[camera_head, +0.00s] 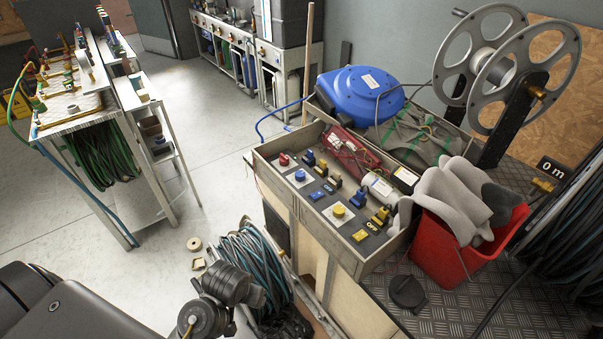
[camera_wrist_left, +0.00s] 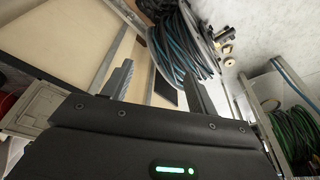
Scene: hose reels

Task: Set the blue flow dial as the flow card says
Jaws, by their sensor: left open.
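The blue flow dial (camera_head: 300,176) is a round blue knob on a pale square plate in the wooden-sided control tray (camera_head: 332,248). It sits between a red dial (camera_head: 284,160) and a yellow dial (camera_head: 338,211). Its setting is too small to read. White printed labels (camera_head: 376,184) lie in the tray, but I cannot tell whether one is the flow card. My left gripper (camera_wrist_left: 160,86) is open and empty in the left wrist view, its fingers apart above the floor beside the cabinet. The dial is not visible in that view. My right gripper is not in view.
Blue and yellow switches (camera_head: 357,197) stand close beside the dials. A red bucket (camera_head: 445,250) with grey cloth and a blue hose reel (camera_head: 360,95) flank the tray. Open floor lies further left.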

